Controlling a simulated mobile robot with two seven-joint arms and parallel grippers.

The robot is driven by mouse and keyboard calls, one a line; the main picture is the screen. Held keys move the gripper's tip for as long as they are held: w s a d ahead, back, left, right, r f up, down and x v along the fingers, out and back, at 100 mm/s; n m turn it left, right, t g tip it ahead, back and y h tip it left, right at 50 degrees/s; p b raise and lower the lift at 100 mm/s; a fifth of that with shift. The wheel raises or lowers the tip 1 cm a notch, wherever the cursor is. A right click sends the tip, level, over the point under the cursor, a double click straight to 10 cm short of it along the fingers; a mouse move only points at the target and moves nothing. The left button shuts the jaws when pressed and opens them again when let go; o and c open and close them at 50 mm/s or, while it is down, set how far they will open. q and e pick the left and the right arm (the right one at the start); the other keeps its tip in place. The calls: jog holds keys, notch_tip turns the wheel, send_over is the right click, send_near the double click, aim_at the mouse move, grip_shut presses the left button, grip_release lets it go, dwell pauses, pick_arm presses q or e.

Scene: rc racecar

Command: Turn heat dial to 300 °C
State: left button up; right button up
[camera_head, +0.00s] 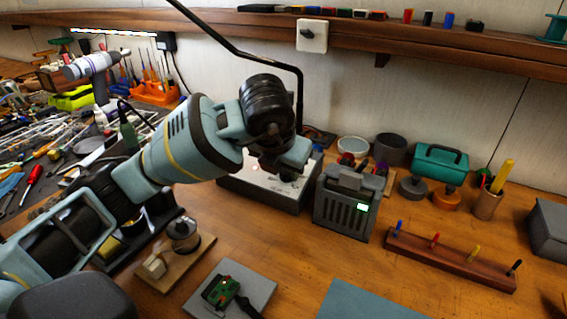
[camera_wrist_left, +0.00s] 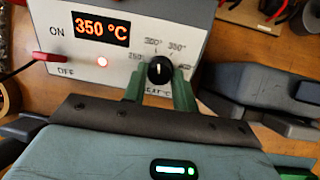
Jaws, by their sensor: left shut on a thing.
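The heating station (camera_head: 262,191) is a box with a light panel and dark base at the back middle of the bench. In the left wrist view its orange display (camera_wrist_left: 101,29) reads 350 °C, and a round light glows below it. The black heat dial (camera_wrist_left: 159,70) sits among printed marks including 250°, 300° and 350°. Its exact pointer angle is hard to tell. My left gripper (camera_wrist_left: 159,88) has its two green fingers on either side of the dial, shut on it. In the head view, the left gripper (camera_head: 285,169) hides the dial. My right gripper is not in view.
A grey vented box (camera_head: 345,205) with a lit green display stands just right of the station. A wooden rack (camera_head: 450,262) with coloured pegs is further right. A circuit board (camera_head: 221,291) lies on a grey plate in front. Tools crowd the left.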

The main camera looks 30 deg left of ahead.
pick_arm(q)
jog(key=shift+n, duration=0.8)
jog(key=shift+n+p, duration=0.3)
jog(key=shift+p, duration=0.05)
jog(key=o, duration=1)
jog(key=p+v, duration=0.1)
jog(key=v, duration=0.6)
jog(key=shift+s+d+r, duration=0.1)
jog(key=shift+d+r, duration=0.05)
jog(key=shift+r, duration=0.2)
